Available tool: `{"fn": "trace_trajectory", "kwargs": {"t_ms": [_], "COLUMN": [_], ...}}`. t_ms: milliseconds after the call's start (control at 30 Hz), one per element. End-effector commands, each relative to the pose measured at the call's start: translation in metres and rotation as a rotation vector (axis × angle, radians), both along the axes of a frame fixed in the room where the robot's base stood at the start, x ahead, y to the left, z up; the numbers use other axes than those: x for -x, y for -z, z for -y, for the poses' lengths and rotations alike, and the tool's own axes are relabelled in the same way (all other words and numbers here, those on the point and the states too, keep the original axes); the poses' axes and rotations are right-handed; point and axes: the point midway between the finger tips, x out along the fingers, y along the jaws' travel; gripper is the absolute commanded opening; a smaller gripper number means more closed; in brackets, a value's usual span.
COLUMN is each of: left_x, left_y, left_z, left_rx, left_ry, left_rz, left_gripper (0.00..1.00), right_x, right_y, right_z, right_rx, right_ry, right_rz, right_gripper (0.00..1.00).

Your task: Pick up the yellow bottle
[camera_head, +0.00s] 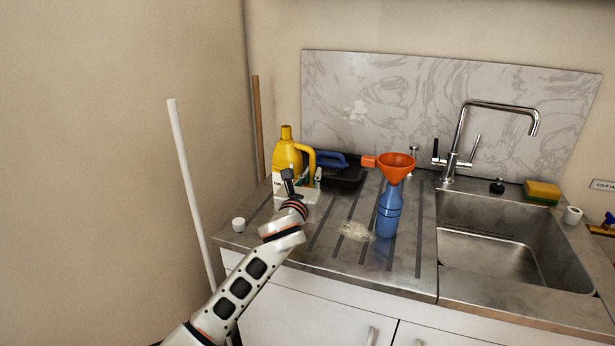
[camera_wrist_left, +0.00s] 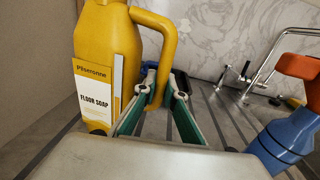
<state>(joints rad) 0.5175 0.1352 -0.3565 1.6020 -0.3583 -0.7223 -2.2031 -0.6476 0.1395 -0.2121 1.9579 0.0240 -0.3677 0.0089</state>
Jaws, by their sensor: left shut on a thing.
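The yellow bottle (camera_head: 287,151) of floor soap stands upright at the far left of the draining board. Its white label and looped handle show large in the left wrist view (camera_wrist_left: 109,45). My left gripper (camera_head: 314,176) is at the right side of the bottle. In the left wrist view its green-lined fingers (camera_wrist_left: 158,88) sit on either side of the lower handle and are shut on it. My wrist hides the lower part of the bottle in the head view. My right gripper is not in view.
A blue bottle (camera_head: 389,212) with an orange funnel (camera_head: 396,166) stands right of the gripper. A black tray (camera_head: 345,178) with a blue item is behind. A small white cup (camera_head: 238,224) is at the left edge. The sink (camera_head: 490,250) is at right.

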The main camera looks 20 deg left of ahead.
Motion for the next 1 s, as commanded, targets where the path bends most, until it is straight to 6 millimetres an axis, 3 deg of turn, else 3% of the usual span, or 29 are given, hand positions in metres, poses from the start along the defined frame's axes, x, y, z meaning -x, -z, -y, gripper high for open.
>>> {"fn": "trace_trajectory", "kwargs": {"t_ms": [367, 700, 1000], "left_x": [0.000, 0.000, 0.000], "left_y": [-0.065, -0.149, -0.192], "left_z": [0.000, -0.001, 0.000], "left_rx": [-0.003, -0.004, -0.003], "left_ry": [0.001, 0.000, 0.000], "left_rz": [0.013, 0.014, 0.010], "left_gripper": [0.00, 0.00, 0.00], "right_x": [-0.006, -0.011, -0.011], "right_y": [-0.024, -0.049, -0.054], "right_z": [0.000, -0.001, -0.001], "right_rx": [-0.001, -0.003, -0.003], "right_ry": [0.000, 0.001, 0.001], "right_rz": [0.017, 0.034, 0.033], "right_gripper": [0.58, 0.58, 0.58]}}
